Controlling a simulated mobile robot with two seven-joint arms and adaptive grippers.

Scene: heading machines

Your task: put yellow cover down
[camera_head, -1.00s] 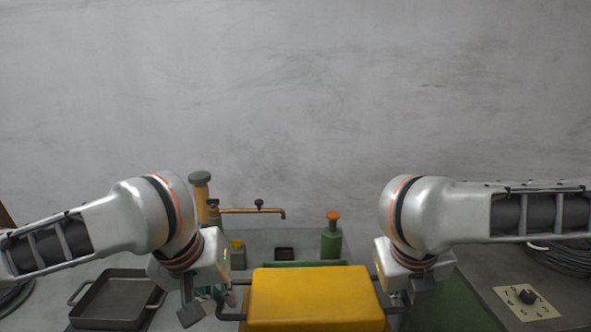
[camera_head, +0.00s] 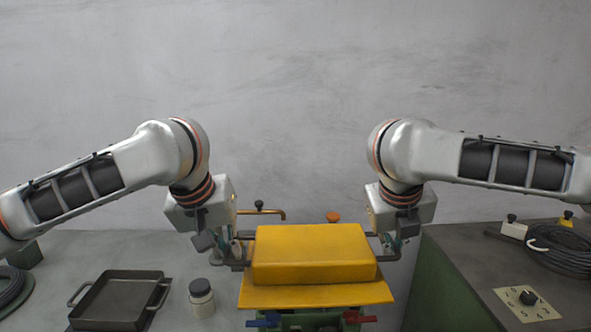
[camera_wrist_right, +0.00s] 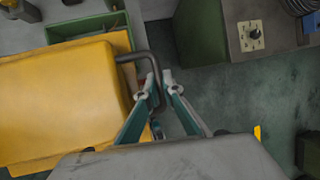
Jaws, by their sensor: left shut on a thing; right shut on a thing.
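The yellow cover (camera_head: 312,250) is a box-like lid with a wider bottom flange and a dark handle on each side. It hangs level between my two grippers, above or at the green machine (camera_head: 308,320); I cannot tell whether it touches it. My left gripper (camera_head: 232,258) is shut on the left handle. My right gripper (camera_head: 392,250) is shut on the right handle. In the right wrist view, the fingers (camera_wrist_right: 158,92) close around the dark handle (camera_wrist_right: 140,56), with the yellow cover (camera_wrist_right: 60,100) to the left.
A dark tray (camera_head: 118,298) and a small jar (camera_head: 201,298) stand on the left bench. On the right, a green cabinet (camera_head: 450,290) carries a knob panel (camera_head: 528,301) and a coiled cable (camera_head: 565,250). Blue and red levers show below the cover.

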